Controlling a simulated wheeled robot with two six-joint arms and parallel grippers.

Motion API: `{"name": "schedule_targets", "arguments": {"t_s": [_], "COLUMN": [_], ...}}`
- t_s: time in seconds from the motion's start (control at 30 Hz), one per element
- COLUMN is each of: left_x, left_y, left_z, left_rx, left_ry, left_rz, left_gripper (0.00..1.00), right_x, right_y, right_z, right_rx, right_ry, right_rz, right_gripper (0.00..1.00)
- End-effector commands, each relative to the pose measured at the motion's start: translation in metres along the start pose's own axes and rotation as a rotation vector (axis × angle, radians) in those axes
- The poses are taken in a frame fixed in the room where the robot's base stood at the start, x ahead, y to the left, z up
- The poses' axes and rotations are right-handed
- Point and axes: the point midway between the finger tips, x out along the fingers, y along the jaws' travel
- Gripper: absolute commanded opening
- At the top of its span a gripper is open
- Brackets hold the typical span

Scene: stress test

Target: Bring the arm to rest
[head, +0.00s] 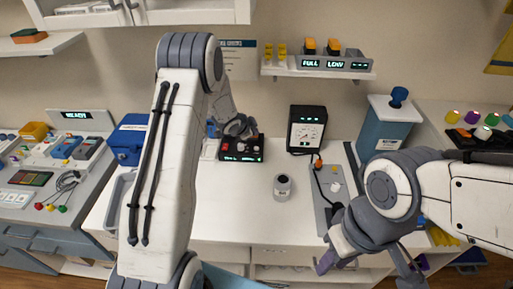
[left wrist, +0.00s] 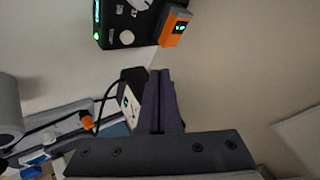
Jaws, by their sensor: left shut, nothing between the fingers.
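My left arm rises in front of the bench and folds over. Its wrist end (head: 238,126) hangs just above and behind a black device with lit displays (head: 242,149), and its fingers are hidden in the head view. In the left wrist view my left gripper (left wrist: 160,76) has its dark purple fingers pressed together, empty. The black device (left wrist: 125,28), with an orange block (left wrist: 174,27) at its edge, lies beyond the fingertips. My right gripper (head: 365,266) hangs low at the front right, fingers spread and apparently empty.
A gauge box (head: 307,130) with a cable stands right of the device. A grey canister (head: 282,187) sits mid-bench with clear white surface around it. A blue bin (head: 385,126) stands at right, a blue case (head: 129,140) at left. A wall shelf (head: 318,73) holds orange blocks.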

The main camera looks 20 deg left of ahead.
Motion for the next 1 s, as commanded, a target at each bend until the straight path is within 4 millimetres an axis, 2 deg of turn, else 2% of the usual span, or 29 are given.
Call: {"name": "schedule_targets", "arguments": {"t_s": [0.27,0.37,0.47,0.57,0.6,0.7,0.83,1.0], "left_x": [0.0,-0.009,-0.032,-0.074,-0.095,-0.15,-0.224,-0.313], "left_y": [0.0,0.005,0.02,0.054,0.072,0.122,0.189,0.267], "left_z": [-0.001,-0.014,-0.045,-0.083,-0.095,-0.115,-0.12,-0.098], "left_rx": [0.0,-0.007,-0.033,-0.086,-0.111,-0.174,-0.243,-0.296], "left_ry": [0.0,-0.012,-0.052,-0.118,-0.149,-0.225,-0.323,-0.449], "left_rz": [0.0,0.005,0.021,0.056,0.077,0.141,0.242,0.389], "left_gripper": [0.0,0.0,0.0,0.0,0.0,0.0,0.0,0.0], "right_x": [0.0,0.0,0.001,0.002,0.003,0.004,0.005,0.006], "right_y": [0.0,0.0,0.0,0.0,0.0,0.0,0.0,0.0], "right_z": [0.0,0.0,0.0,0.0,0.0,0.0,0.0,0.0], "right_rx": [0.002,0.002,0.002,0.002,0.002,0.002,0.002,0.001], "right_ry": [0.0,0.0,0.0,0.0,0.0,0.0,0.0,0.0], "right_rz": [0.0,0.0,0.0,0.0,0.0,0.0,0.0,0.0], "right_gripper": [0.35,0.35,0.35,0.35,0.35,0.35,0.35,0.35]}}
